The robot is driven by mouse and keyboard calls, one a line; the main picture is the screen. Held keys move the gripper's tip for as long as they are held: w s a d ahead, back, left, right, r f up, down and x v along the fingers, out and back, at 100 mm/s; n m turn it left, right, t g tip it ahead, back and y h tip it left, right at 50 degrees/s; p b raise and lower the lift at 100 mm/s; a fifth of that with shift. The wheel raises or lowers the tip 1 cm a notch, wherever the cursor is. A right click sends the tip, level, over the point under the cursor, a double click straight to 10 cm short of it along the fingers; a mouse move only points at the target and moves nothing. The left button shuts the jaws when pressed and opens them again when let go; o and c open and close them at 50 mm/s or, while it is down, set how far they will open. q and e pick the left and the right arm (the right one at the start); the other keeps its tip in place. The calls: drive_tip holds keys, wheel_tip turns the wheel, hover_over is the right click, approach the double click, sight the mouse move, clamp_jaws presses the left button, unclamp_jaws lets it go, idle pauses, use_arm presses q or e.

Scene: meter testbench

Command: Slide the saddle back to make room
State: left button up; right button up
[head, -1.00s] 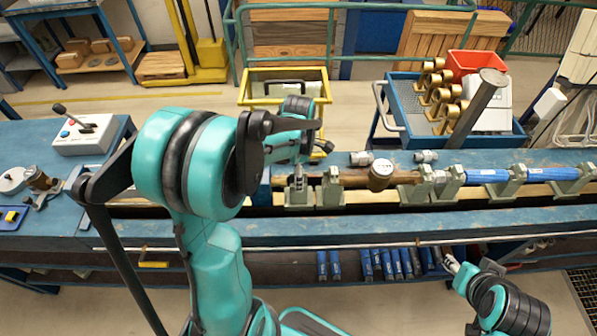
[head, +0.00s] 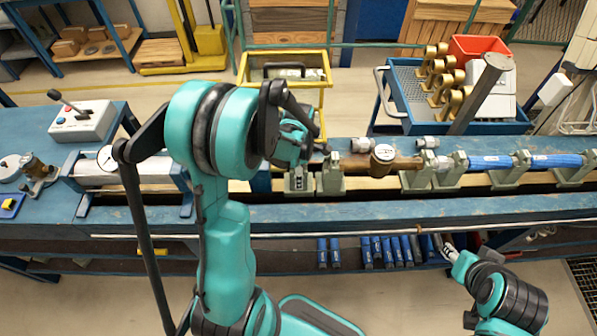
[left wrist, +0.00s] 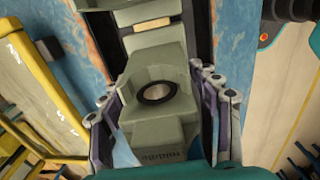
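The saddle (head: 299,184) is a grey-green block with a dark-rimmed round hole. It is the leftmost of the upright supports on the bench rail. My left gripper (head: 298,166) reaches down over it from above. In the left wrist view the saddle (left wrist: 158,112) lies between the two fingers. The pads stand close along both its sides, with a narrow gap showing at lower left, so the gripper looks open around it. My right gripper (head: 446,244) is low by the bench's front edge, away from the saddle; its finger opening is too small to judge.
A second support (head: 331,178) stands just right of the saddle. Beyond it are a brass meter (head: 383,155) and blue pipe sections (head: 490,163). Left of the saddle, a silver cylinder (head: 150,172) lies in a frame. A yellow-rimmed cart (head: 285,75) stands behind the bench.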

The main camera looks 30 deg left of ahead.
use_arm(q)
clamp_jaws()
drive_tip(key=shift+s+a, duration=0.15)
drive_tip(key=shift+a, duration=0.15)
drive_tip(key=shift+s+a, duration=0.3)
drive_tip(key=o, duration=0.5)
unclamp_jaws()
drive_tip(key=shift+w, duration=0.1)
drive_tip(key=shift+o, duration=0.2)
wheel_tip(320, 180, up, 12)
